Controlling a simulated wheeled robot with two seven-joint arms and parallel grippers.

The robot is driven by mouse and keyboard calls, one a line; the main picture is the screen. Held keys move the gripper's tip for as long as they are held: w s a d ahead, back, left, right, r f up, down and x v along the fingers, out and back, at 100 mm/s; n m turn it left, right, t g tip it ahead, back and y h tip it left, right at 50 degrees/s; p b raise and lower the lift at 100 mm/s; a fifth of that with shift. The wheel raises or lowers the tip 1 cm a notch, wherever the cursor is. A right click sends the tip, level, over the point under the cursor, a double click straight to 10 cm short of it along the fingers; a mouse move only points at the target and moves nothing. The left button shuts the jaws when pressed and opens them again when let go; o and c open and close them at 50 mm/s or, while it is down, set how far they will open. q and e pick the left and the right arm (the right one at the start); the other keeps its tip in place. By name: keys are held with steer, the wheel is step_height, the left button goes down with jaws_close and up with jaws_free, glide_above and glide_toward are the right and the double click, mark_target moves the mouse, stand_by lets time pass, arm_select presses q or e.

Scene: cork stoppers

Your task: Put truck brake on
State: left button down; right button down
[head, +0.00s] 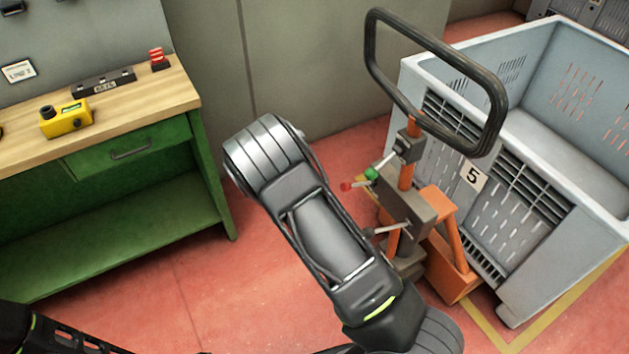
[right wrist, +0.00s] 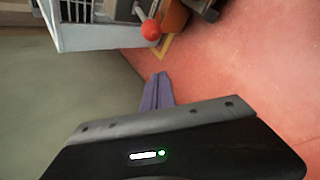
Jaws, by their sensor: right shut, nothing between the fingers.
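The orange hand truck (head: 448,262) stands against a grey crate, with a black loop handle (head: 373,62) on top of its post. Which one is the brake is not marked. My right gripper (right wrist: 157,80) is shut and empty in the right wrist view. The red knob (right wrist: 151,30) is just beyond its fingertips, apart from them. In the head view my right arm hides its gripper. My left gripper is out of view.
The grey crate (head: 520,290) marked 5 is close behind the truck, inside a yellow floor line (head: 545,322). A green workbench (head: 150,150) with a yellow device (head: 66,119) stands at left. Red floor between bench and truck is clear apart from my arm.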

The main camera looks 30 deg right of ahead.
steer(key=s+d+f+p, duration=0.1)
steer(key=d+f+p, duration=0.1)
steer(key=d, duration=0.4)
steer(key=shift+s+f+p, duration=0.25)
steer(key=shift+f+p, duration=0.1)
steer(key=shift+f, duration=0.35)
steer(key=shift+r, duration=0.1)
steer(key=shift+d+r+y, duration=0.25)
steer(key=shift+d+r, duration=0.05)
steer(key=shift+r, duration=0.3)
steer(key=shift+d+r+y, duration=0.25)
steer(key=shift+r, duration=0.45)
steer(key=shift+r, duration=0.65)
